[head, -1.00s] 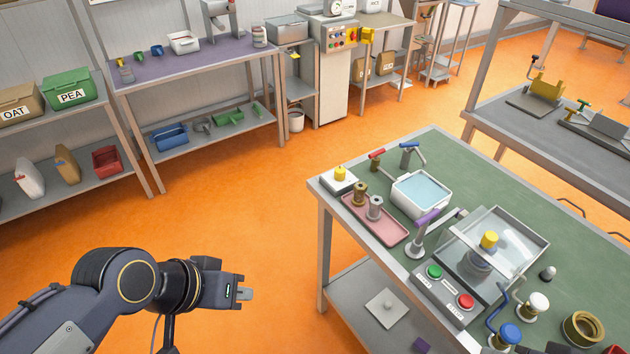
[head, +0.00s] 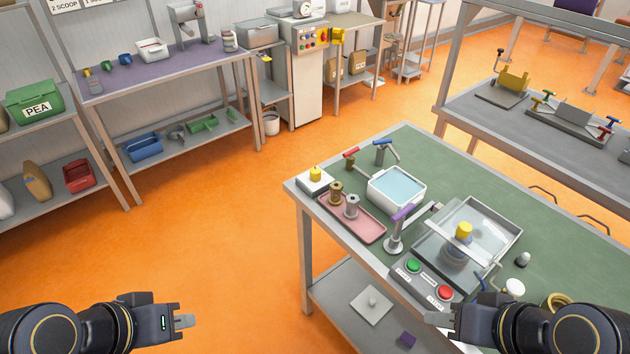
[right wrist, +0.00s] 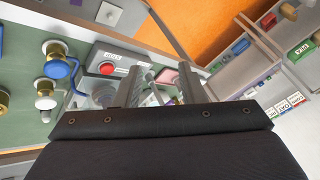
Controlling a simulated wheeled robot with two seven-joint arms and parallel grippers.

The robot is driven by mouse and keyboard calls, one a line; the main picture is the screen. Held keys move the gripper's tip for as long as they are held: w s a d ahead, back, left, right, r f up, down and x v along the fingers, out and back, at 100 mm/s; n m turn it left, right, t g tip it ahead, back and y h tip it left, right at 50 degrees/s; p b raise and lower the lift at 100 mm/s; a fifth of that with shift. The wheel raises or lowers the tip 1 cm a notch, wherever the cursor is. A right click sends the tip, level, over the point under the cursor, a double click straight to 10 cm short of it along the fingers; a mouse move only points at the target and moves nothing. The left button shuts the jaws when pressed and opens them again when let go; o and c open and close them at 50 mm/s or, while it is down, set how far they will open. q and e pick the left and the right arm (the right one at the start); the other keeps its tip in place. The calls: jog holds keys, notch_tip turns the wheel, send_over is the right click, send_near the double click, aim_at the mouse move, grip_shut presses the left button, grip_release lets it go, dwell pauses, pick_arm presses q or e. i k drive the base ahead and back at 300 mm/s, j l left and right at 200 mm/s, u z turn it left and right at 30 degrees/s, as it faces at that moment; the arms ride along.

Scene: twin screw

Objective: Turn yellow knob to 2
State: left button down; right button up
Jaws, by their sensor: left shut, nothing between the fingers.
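A yellow knob (head: 315,174) sits on a small white box (head: 313,186) at the near left corner of the green table (head: 420,170). Another yellow knob-like cap (head: 464,230) tops a grey fixture in a clear-lidded tray (head: 497,217). No number marks are readable on either. My left gripper (head: 185,321) is shut and empty over the orange floor, left of the table. My right gripper (head: 434,317) is by the table's front edge, below the button panel. In the right wrist view its fingers (right wrist: 158,88) stand apart with nothing clearly between them. Both grippers are away from both yellow pieces.
A pink tray (head: 368,229) with two spools, a white water tub (head: 397,190) and a purple-handled lever (head: 403,213) stand nearby. Green (head: 413,265) and red (head: 445,292) buttons sit at the front. A yellow part (head: 337,35) is on the back cabinet. Floor left is clear.

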aim_at(315, 172)
jog(key=i+j+u, duration=0.15)
jog(key=i, duration=0.75)
